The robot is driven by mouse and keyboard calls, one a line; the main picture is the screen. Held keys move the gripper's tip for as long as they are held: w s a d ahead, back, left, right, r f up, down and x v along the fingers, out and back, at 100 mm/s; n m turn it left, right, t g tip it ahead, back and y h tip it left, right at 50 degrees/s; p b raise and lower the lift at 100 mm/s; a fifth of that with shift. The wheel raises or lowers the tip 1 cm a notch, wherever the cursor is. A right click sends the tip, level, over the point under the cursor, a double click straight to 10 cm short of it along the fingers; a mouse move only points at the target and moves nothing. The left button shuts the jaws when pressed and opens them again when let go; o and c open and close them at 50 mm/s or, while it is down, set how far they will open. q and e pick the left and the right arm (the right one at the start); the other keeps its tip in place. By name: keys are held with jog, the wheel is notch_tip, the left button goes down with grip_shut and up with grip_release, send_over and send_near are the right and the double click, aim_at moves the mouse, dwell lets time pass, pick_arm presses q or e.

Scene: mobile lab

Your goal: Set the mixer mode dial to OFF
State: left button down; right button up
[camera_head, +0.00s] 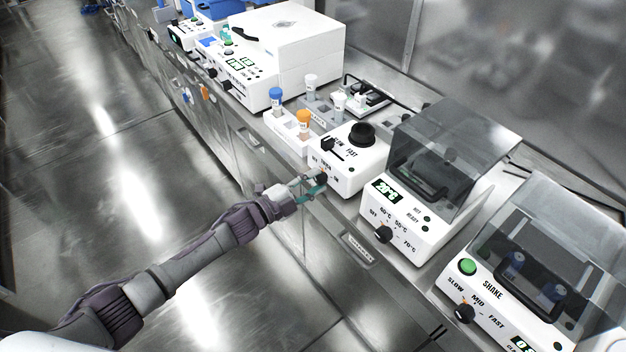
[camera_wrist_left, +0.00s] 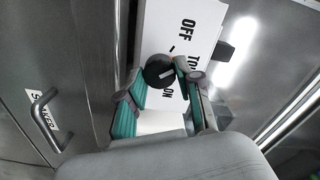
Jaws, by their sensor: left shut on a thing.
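The mixer (camera_head: 345,180) is a white box with a black round cup on top and a slider marked SLOW and FAST. Its black mode dial (camera_head: 321,177) is on the front face, largely covered by my left gripper (camera_head: 314,186). In the left wrist view, the dial (camera_wrist_left: 158,70) sits between the teal-padded fingertips of my left gripper (camera_wrist_left: 157,80), which is shut on it. OFF, a partly covered middle label and ON are printed around the dial. My right gripper is not in view.
A white rack (camera_head: 290,133) with capped tubes stands left of the mixer. A heater with a clear hood (camera_head: 450,150) and a shaker (camera_head: 500,285) stand to the right. A drawer handle (camera_head: 357,250) juts out below the bench edge. The floor (camera_head: 110,190) is clear.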

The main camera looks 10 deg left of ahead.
pick_arm(q)
jog(key=n, duration=0.5)
jog(key=shift+p, duration=0.4)
jog(key=shift+n, duration=0.3)
jog(key=c, duration=0.8)
grip_release()
jog(key=shift+o, duration=0.2)
jog(key=shift+a, duration=0.1)
jog(key=v, duration=1.2)
